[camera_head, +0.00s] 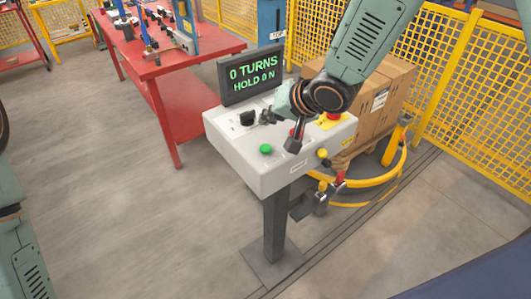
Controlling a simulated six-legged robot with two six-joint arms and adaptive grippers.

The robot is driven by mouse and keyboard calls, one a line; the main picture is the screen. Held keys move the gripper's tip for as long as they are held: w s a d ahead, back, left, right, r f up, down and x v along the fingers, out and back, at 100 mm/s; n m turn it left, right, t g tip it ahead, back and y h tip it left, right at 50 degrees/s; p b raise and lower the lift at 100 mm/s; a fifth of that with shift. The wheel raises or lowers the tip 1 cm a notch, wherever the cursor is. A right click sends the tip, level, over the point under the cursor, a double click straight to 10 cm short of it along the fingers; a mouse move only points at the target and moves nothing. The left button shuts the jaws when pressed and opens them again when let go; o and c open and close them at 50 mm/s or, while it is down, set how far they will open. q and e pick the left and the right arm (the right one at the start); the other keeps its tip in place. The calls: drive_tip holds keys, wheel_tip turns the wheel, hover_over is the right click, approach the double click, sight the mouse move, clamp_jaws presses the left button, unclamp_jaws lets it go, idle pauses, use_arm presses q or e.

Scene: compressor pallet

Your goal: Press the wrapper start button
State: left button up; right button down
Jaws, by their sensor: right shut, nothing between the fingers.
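The light grey control box (240,165) stands on a dark post. A round green button (266,149) sits on its sloped top near the front; I take it as the start button, though I cannot read its label. My right gripper (293,146) reaches in from the upper right over the box, shut and empty. Its fingertips are to the right of the green button and appear apart from it. A red button is partly hidden behind the fingers. A black knob (247,118) sits at the left of the panel. My left gripper is out of view.
The display (252,75) behind the box reads "0 TURNS HOLD 0 N". A red stop button (333,115) and yellow knob (322,153) are at the right. Cartons (385,105), a yellow curved rail (375,181) and mesh fence (480,110) stand right. A red table (170,62) stands behind; left floor is clear.

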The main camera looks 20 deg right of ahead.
sight(268, 149)
wheel_tip(268, 149, down, 2)
drive_tip(key=shift+d+f+b, duration=0.1)
drive_tip(key=shift+b, duration=0.7)
wheel_tip(268, 149, down, 2)
drive_tip(key=shift+f+b, duration=0.1)
drive_tip(key=shift+b, duration=0.95)
drive_tip(key=shift+f+b, duration=0.35)
drive_tip(key=shift+f, duration=0.4)
drive_tip(key=shift+f, duration=0.15)
